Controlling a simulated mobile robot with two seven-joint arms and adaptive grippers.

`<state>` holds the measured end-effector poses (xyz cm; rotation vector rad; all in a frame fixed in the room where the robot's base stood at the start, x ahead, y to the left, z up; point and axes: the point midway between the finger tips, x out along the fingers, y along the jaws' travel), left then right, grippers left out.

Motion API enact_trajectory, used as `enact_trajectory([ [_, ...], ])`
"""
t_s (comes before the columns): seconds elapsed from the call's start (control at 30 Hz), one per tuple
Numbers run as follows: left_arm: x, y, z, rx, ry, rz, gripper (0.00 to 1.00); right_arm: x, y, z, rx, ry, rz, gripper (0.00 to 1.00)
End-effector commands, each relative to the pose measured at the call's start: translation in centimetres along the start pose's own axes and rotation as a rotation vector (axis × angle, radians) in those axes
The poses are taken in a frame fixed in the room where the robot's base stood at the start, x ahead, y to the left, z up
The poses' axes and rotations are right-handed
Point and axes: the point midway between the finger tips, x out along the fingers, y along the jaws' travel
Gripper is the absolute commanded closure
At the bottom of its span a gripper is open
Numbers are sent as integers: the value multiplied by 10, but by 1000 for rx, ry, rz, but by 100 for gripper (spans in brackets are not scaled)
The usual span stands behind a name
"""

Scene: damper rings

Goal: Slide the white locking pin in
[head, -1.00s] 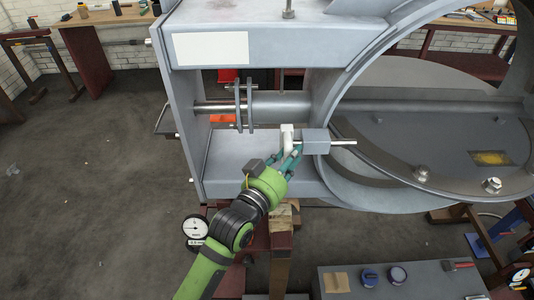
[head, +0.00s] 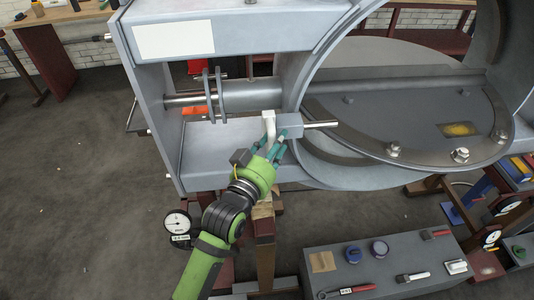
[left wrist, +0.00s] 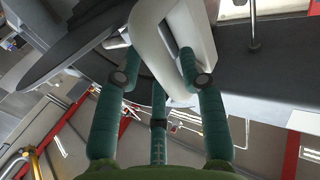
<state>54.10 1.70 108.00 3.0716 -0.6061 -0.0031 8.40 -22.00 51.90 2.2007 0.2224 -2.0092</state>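The white locking pin's handle (head: 268,124) stands upright close to the left face of a grey block (head: 289,125) on the damper housing. A metal rod (head: 322,124) sticks out of the block's right side, over the round opening. My left gripper (head: 274,146) reaches up from below, its teal fingers around the handle's lower part. In the left wrist view, the white handle (left wrist: 178,35) fills the top middle, with the fingers bent in on both sides of it. The contact is partly hidden behind the handle. My right gripper is not in view.
The grey housing (head: 215,42) surrounds the work, with a horizontal shaft (head: 250,95) and two upright plates behind the handle. A round disc (head: 420,120) lies in the opening at right. A grey bench (head: 385,262) with tools stands lower right. Floor is open at left.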

Motion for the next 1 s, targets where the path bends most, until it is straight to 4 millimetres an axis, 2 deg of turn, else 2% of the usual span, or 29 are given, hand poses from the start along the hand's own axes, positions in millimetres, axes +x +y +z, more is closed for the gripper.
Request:
enact_trajectory([
  [0.4, -82, 1, 1, 0, -4, 2, 60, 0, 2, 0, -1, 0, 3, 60],
  [0.5, -97, 1, 1, 0, -3, 2, 60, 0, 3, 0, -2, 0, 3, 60],
  [0.7, -112, 2, 0, 0, -1, 2, 60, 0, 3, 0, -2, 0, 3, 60],
  [1.0, -114, 2, 0, 0, 0, 2, 60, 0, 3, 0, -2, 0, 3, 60],
])
